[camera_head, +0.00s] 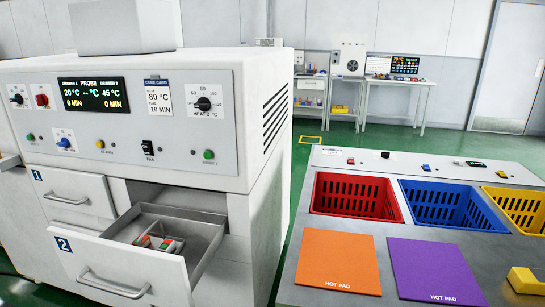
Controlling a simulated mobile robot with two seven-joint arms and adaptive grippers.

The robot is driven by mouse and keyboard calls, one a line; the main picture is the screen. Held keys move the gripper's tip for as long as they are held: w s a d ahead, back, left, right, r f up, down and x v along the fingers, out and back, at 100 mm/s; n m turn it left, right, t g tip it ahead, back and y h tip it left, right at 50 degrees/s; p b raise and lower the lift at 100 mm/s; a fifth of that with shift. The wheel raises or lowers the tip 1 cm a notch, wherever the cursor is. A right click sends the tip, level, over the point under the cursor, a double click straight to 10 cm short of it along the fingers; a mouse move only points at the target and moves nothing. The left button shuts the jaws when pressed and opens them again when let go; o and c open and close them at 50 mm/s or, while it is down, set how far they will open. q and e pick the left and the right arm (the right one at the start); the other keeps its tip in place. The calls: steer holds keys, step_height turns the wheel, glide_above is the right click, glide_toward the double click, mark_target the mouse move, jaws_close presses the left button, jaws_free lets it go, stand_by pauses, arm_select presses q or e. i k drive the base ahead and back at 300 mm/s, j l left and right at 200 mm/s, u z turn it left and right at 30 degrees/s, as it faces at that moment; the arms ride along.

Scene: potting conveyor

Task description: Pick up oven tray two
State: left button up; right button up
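The white oven (180,160) fills the left of the head view. Its lower drawer (205,228), marked 2, is pulled out and open at the top. Inside the drawer, near its front, sits a small grey tray (172,247) holding small parts with green and orange-red tops. The drawer front partly hides it. The upper drawer front (72,192), marked 1, looks shut or nearly so. Neither of my grippers is in view.
At right, a grey bench holds an orange hot pad (338,258), a purple hot pad (434,268), and red (355,196), blue (450,205) and yellow (522,209) baskets. A yellow block (527,281) lies at the right edge. Both pads are bare. Green floor shows between oven and bench.

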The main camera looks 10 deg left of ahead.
mark_target(157, 240)
steer(key=u, duration=1.35)
